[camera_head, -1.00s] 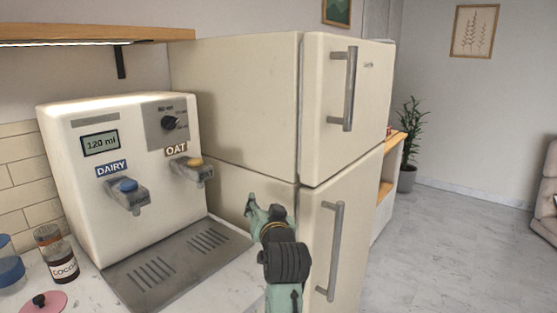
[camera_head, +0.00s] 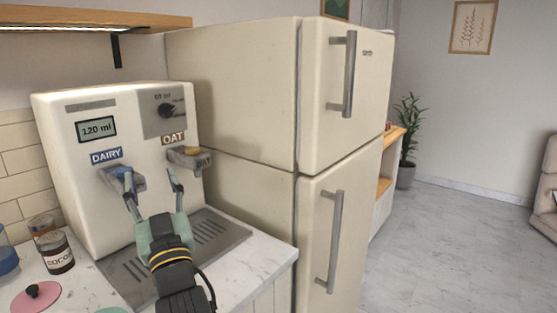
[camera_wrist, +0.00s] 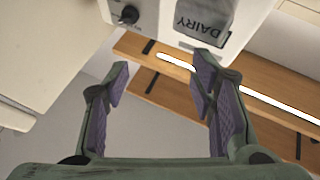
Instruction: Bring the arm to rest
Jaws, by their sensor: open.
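My gripper (camera_head: 153,190) is in front of the cream milk dispenser (camera_head: 82,208), above its grey drip tray (camera_head: 128,284). Its two fingers are spread apart with nothing between them. The dispenser display (camera_head: 96,129) reads 120 ml.
A cream fridge (camera_head: 240,95) with grey handles stands to the right of the counter (camera_head: 262,262). A cocoa jar (camera_head: 57,253) and a pink lid (camera_head: 35,297) sit at the left. A wooden shelf (camera_head: 90,17) hangs above.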

